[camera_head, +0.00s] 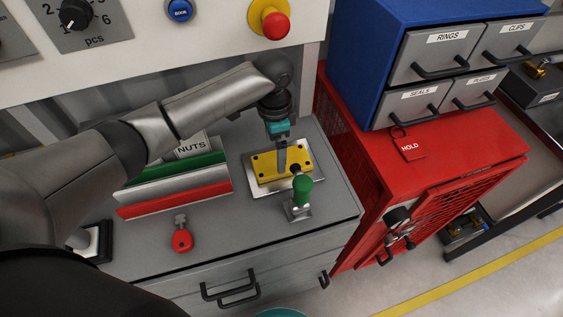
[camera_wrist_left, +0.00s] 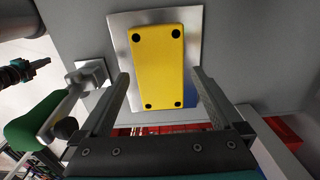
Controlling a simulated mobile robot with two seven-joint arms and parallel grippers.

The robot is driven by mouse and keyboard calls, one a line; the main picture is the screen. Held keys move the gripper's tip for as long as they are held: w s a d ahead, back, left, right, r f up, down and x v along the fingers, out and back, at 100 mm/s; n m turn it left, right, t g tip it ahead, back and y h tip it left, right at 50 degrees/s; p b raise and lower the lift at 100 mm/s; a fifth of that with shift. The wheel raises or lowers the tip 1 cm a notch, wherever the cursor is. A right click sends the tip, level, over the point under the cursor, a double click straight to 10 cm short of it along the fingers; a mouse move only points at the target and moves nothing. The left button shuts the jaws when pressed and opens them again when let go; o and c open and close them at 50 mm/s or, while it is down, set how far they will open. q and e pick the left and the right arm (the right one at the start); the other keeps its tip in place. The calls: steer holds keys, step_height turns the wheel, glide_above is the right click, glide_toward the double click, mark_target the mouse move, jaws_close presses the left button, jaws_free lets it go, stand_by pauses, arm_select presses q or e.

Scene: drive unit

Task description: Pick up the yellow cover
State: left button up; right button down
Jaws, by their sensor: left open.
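The yellow cover (camera_head: 266,168) is a flat rectangular block with dark holes at its corners. It lies on a light metal plate (camera_head: 258,188) on the grey cabinet top. My left gripper (camera_head: 282,164) points down at the cover in the head view and hides part of it. In the left wrist view the cover (camera_wrist_left: 158,66) lies between the two spread fingers of the left gripper (camera_wrist_left: 162,100), with a gap on each side. The left gripper is open and empty. I cannot tell its exact height over the cover.
A green-handled clamp (camera_head: 301,194) stands close at the cover's front right corner. Green, white and red bars with a NUTS sign (camera_head: 192,146) are left.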

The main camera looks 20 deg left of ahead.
mark_target(264, 165)
arm_select(q)
step_height(264, 165, down, 4)
steer(key=shift+f+b, duration=0.1)
steer(key=shift+b, duration=0.2)
steer(key=c, duration=1.4)
steer(key=shift+r, duration=0.2)
